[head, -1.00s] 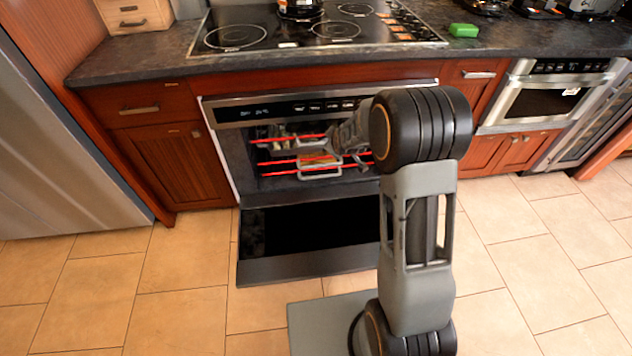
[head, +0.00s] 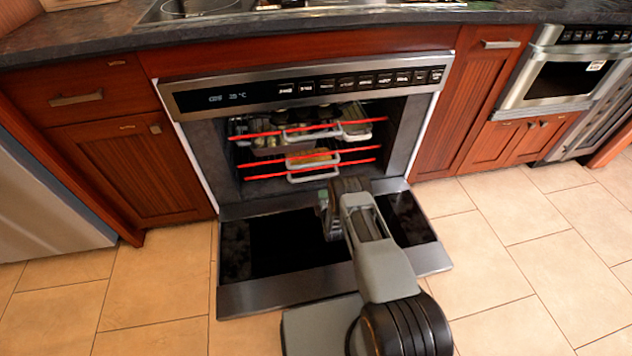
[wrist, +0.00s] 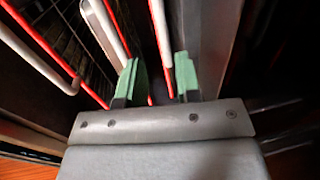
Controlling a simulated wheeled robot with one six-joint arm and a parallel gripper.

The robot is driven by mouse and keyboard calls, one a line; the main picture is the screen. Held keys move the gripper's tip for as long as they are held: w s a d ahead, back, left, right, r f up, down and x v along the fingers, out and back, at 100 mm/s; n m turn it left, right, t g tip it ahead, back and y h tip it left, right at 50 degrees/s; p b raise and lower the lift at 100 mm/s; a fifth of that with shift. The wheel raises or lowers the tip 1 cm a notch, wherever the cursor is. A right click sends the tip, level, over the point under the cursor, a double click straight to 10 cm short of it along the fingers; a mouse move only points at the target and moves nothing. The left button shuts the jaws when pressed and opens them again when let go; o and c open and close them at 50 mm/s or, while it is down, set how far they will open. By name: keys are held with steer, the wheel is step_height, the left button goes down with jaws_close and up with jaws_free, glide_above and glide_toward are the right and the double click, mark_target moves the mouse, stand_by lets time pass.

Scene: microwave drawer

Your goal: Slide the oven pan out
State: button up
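The oven (head: 190,160) is open with its door (head: 240,300) folded down flat. Inside, pans and racks with pale handles and red front bars are stacked: an upper handle (head: 310,136), a middle handle (head: 300,163) and a lower handle (head: 305,179). I cannot tell which one is the oven pan. My gripper (head: 328,208) is over the open door, in front of and below the racks. In the wrist view its green fingers (wrist: 157,80) are apart, with a pale handle (wrist: 160,30) and a red bar beyond the gap. Nothing is visibly gripped.
The countertop (head: 420,17) with a cooktop runs above the oven. Wooden cabinets (head: 120,170) flank it, and a second steel appliance (head: 560,85) stands at the right. The tiled floor (head: 510,250) is clear at the right.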

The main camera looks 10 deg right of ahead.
mark_target(315, 184)
steer(key=w+f+b, duration=0.1)
steer(key=w+b, duration=0.1)
steer(key=w, duration=0.1)
steer(key=w+b, duration=0.2)
steer(key=w, duration=0.2)
steer(key=w+a+f+b, duration=0.1)
steer(key=w+b, duration=0.1)
steer(key=w, duration=0.2)
steer(key=shift+f, duration=0.3)
steer(key=shift+w+d+b, duration=0.1)
steer(key=shift+w+b, duration=0.25)
steer(key=shift+w, duration=0.45)
